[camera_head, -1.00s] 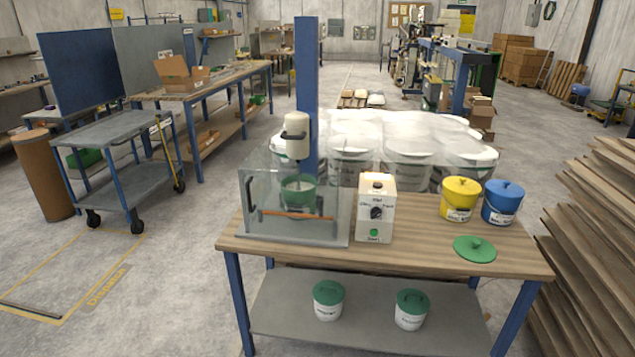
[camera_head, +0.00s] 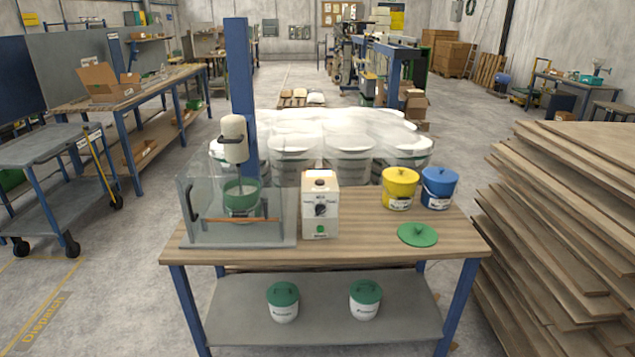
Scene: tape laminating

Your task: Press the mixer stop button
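The mixer (camera_head: 234,138) stands at the left of the wooden workbench, behind and inside a clear guard box (camera_head: 188,205). A green bowl (camera_head: 240,194) sits under its head. To its right stands a white control box (camera_head: 320,180) with a dark knob (camera_head: 320,210) on its front face. A small green button (camera_head: 320,229) is below the knob. A further detail on top of the box is too small to make out. Neither of my grippers shows in the head view.
The workbench (camera_head: 440,240) also carries a yellow bucket (camera_head: 399,190), a blue bucket (camera_head: 438,189) and a green lid (camera_head: 417,235). Two white tubs with green lids (camera_head: 283,301) stand on its lower shelf. Stacked boards (camera_head: 560,215) rise close at the right. Grey floor shows at the left.

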